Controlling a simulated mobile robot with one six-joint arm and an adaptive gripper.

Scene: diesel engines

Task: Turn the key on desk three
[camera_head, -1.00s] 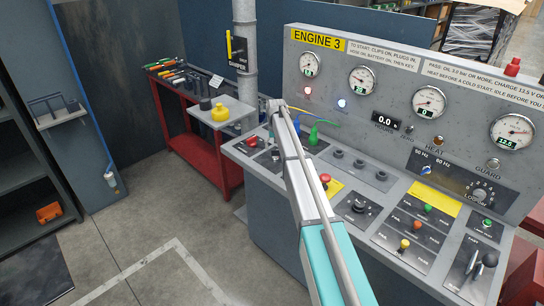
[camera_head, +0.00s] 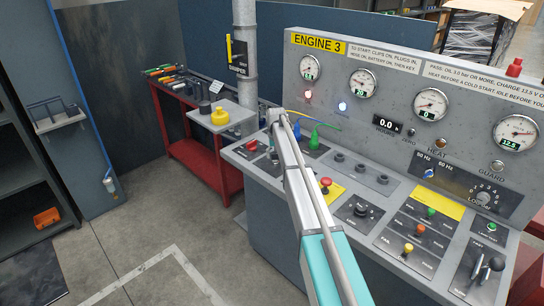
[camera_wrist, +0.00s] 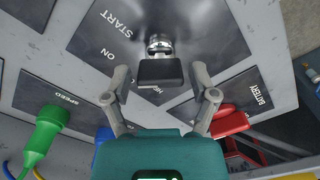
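The key shows in the wrist view as a black rectangular head (camera_wrist: 160,73) in a silver lock barrel (camera_wrist: 159,44), on a dark plate lettered START and ON. My gripper (camera_wrist: 161,80) is open, one finger on each side of the key head, with a visible gap on both sides. In the head view my arm reaches over the left end of the grey desk marked ENGINE 3 (camera_head: 320,42). The arm hides the key there, and my fingers cannot be made out.
A green plug (camera_wrist: 45,130) and a red handle by the BATTERY label (camera_wrist: 230,120) are close to my gripper. A blue plug (camera_head: 297,130) stands beside the green one. A red button (camera_head: 325,182) is right of my arm. Gauges line the upright panel.

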